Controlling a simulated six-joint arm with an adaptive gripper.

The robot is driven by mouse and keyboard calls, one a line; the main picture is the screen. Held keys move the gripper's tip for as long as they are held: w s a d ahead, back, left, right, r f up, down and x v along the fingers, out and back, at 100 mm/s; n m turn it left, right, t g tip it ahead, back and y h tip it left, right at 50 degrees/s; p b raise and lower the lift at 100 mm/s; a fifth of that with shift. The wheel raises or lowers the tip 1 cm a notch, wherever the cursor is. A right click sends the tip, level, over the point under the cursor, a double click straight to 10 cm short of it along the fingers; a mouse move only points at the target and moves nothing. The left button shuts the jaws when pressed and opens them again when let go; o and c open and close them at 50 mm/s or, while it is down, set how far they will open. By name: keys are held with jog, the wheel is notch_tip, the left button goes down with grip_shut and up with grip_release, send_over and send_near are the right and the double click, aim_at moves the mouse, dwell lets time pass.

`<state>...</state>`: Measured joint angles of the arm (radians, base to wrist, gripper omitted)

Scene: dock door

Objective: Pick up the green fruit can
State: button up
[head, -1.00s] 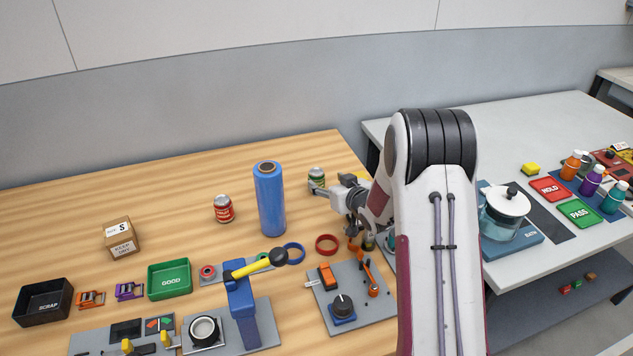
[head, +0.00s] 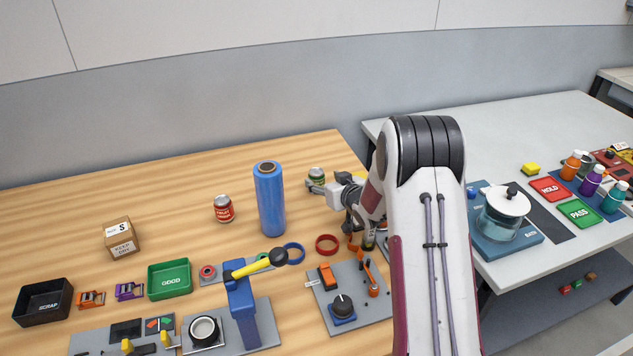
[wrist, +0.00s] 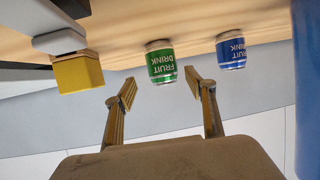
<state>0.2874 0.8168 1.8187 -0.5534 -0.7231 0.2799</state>
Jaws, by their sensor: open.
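The green fruit can (head: 317,175) stands on the wooden table, to the right of the tall blue roll. My gripper (head: 318,187) is in front of it and hides its lower part in the head view. In the wrist view, the green can (wrist: 161,62) appears upside down, just beyond my gripper (wrist: 160,84). The two fingers are spread, with the can roughly centred across the gap. Nothing is held. I cannot tell whether a fingertip touches the can.
A blue drink can (wrist: 231,50) stands beside the green one, and a yellow block (wrist: 80,74) is on the other side. The blue roll (head: 270,200) stands close by. A red can (head: 223,209) is farther left. A red ring (head: 326,245) lies in front.

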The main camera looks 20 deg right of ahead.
aim_at(320, 178)
jog(key=shift+w, duration=0.1)
jog(key=shift+a+x, duration=0.15)
jog(key=shift+x, duration=0.5)
jog(key=shift+a+x, duration=0.15)
jog(key=shift+x, duration=1.7)
jog(key=c, duration=1.3)
